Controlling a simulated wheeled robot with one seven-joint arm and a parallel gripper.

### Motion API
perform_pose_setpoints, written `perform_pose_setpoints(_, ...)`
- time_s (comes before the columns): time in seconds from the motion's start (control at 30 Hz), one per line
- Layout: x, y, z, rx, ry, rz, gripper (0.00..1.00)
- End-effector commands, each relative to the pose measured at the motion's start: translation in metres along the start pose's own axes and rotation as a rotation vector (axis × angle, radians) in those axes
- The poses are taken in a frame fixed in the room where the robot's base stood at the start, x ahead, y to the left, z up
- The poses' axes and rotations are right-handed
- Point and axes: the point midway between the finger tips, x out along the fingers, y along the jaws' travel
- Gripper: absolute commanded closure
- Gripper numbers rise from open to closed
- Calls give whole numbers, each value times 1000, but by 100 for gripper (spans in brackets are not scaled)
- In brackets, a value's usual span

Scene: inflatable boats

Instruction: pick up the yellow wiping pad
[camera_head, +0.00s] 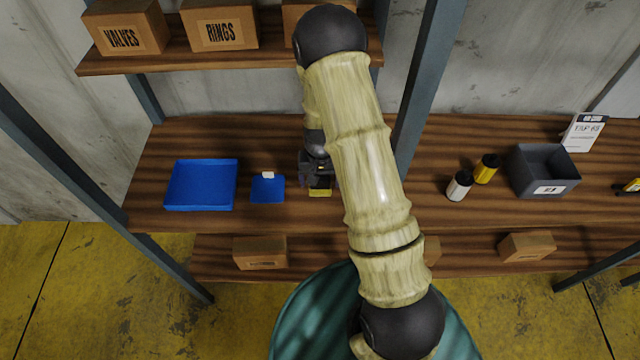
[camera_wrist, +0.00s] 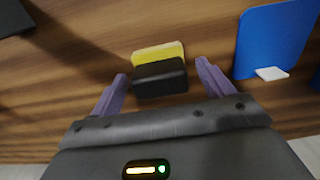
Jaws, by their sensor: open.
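The yellow wiping pad (camera_wrist: 157,52) lies on the brown wooden shelf in the wrist view, with a black block-shaped part (camera_wrist: 159,79) on its near side. In the head view a strip of the yellow pad (camera_head: 320,192) shows just below my gripper (camera_head: 319,174). In the wrist view my gripper (camera_wrist: 162,72) is open, one purple finger on each side of the pad, with visible gaps and nothing held. I cannot tell how high the fingertips are above the shelf. My arm hides part of the shelf right of the pad in the head view.
A blue flat piece (camera_head: 267,190) with a white tab lies left of the pad, and a blue tray (camera_head: 201,207) farther left. A blue-grey post (camera_head: 420,90) stands to the right. Bottles (camera_head: 459,186) and a grey bin (camera_head: 545,172) are beyond it. An upper shelf (camera_head: 180,63) holds boxes.

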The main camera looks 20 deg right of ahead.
Motion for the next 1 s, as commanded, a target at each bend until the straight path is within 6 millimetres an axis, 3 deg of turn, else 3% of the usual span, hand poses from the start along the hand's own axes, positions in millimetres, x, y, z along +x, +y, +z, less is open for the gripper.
perform_pose_setpoints(0.1,0,0,0,0,0,0,20)
perform_pose_setpoints(0.33,0,0,0,0,0,0,65)
perform_pose_setpoints(0.4,0,0,0,0,0,0,72)
perform_pose_setpoints(0.77,-7,0,-1,-1,2,0,72)
perform_pose_setpoints(1.0,-37,-1,-1,-1,5,-1,72)
